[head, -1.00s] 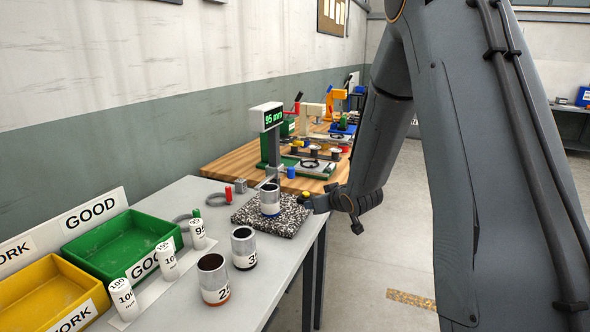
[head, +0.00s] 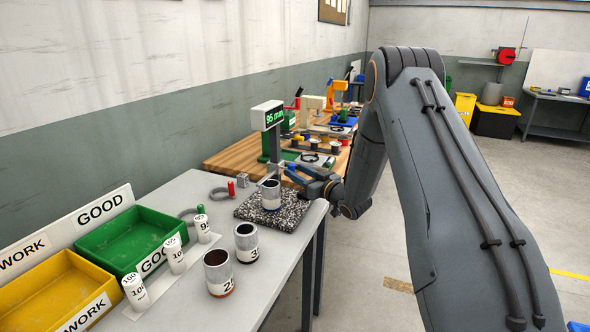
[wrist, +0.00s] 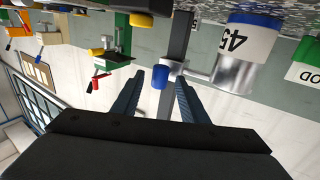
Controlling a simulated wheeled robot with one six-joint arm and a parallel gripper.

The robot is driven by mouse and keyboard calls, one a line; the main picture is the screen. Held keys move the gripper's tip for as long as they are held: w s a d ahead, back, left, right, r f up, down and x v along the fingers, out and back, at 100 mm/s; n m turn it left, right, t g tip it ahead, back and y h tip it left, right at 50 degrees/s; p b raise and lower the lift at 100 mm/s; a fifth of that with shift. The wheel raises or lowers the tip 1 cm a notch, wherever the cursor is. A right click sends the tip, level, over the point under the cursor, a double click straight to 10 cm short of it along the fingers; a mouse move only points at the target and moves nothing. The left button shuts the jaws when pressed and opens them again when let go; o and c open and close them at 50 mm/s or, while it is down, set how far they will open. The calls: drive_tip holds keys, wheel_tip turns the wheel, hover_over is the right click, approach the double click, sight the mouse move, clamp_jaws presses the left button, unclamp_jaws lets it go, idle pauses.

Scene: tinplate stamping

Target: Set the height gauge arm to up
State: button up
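The height gauge (head: 267,115) stands on a dark speckled plate (head: 290,218) and its green display reads 95 mm. A grey can (head: 271,195) stands on the plate; its label reads 45 in the wrist view (wrist: 235,45), which is upside down. There, the gauge's grey column (wrist: 180,38) carries a side arm (wrist: 195,72) near the can's rim; I cannot tell whether they touch. A blue knob (wrist: 160,77) shows by the arm. My gripper (head: 288,171) is open, and its dark blue fingers (wrist: 158,84) stand on either side of the knob, with gaps visible.
A green bin (head: 150,215) and a yellow bin (head: 105,272) stand at the left. White marked cylinders (head: 174,255) and two labelled cans (head: 218,274) stand near the front. A wooden bench (head: 225,160) with other devices lies behind. The floor at right is open.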

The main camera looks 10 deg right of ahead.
drive_tip(key=shift+x, duration=0.9)
clamp_jaws()
wheel_tip(320, 180, up, 11)
drive_tip(key=p, duration=0.2)
drive_tip(key=shift+r, duration=0.15)
unclamp_jaws()
drive_tip(key=b+v, duration=0.2)
drive_tip(key=v, duration=0.5)
drive_tip(key=shift+s+d, duration=0.15)
drive_tip(key=shift+s, duration=0.25)
